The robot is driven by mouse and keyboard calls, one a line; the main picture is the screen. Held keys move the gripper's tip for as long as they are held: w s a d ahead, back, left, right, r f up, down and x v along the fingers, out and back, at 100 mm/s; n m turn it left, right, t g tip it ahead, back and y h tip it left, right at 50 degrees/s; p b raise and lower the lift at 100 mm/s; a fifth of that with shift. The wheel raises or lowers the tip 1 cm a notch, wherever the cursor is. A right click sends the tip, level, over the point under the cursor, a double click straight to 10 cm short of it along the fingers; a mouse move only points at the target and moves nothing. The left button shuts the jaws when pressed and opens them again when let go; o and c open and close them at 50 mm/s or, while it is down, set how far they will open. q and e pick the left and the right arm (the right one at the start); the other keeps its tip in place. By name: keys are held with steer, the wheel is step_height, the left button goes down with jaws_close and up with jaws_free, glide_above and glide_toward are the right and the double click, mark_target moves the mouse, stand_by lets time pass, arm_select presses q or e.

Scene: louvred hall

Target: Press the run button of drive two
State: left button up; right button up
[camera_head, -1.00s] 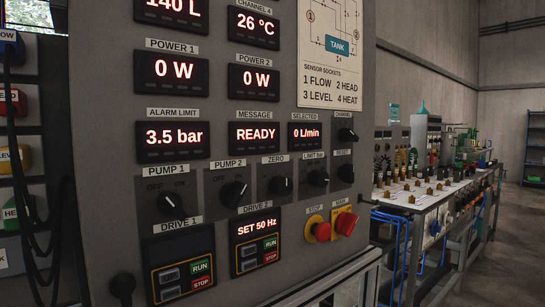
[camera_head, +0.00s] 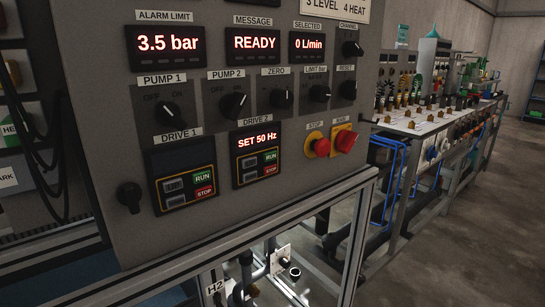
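Drive two (camera_head: 257,157) is a dark keypad unit on the grey control panel, under the label DRIVE 2. Its red display reads SET 50 Hz. Its green RUN button (camera_head: 270,157) sits at the right of the keypad, just above a red STOP button (camera_head: 270,170). Drive one (camera_head: 182,175) is to its left, with a dark display and its own green RUN button (camera_head: 202,178). The message display (camera_head: 253,43) reads READY. Neither of my grippers is in view, and nothing covers the drive two keypad.
A red mushroom stop button (camera_head: 321,147) and a red main switch (camera_head: 346,140) sit right of drive two. Several black knobs are above it. The panel's metal frame (camera_head: 330,195) runs below. A bench with valves (camera_head: 430,120) stands at right; the floor beyond is clear.

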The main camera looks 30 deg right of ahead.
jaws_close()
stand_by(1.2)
